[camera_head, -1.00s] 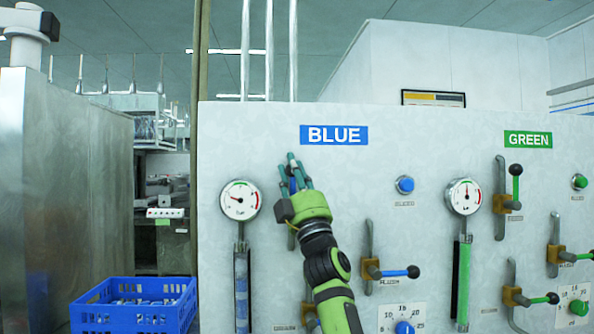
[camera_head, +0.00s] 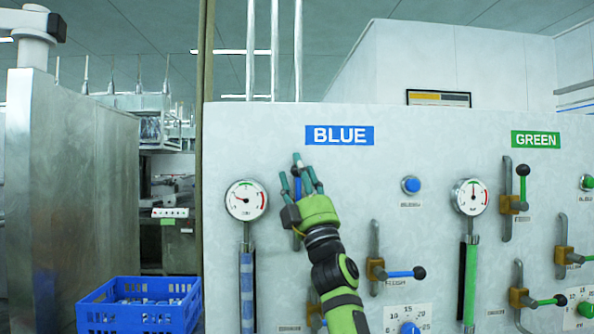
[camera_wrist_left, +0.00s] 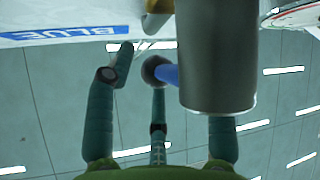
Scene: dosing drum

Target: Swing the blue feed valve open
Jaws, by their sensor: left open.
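The blue feed valve's handle (camera_head: 297,188) is under the BLUE sign, mostly hidden behind my left gripper; only a bit of blue shows between the fingers. My left gripper (camera_head: 300,176) is open in front of it, fingers pointing up. In the left wrist view, the blue lever (camera_wrist_left: 168,74) with its dark round knob lies in the space between the fingers of my left gripper (camera_wrist_left: 160,95), partly covered by a grey cylinder. I cannot tell whether any finger touches it. My right gripper is in neither view.
A round gauge (camera_head: 246,200) is just left of the gripper. A blue button (camera_head: 411,185) and the lower blue-handled FLUSH lever (camera_head: 404,273) are to its right. The green levers (camera_head: 522,185) are further right. A blue crate (camera_head: 138,306) stands at lower left.

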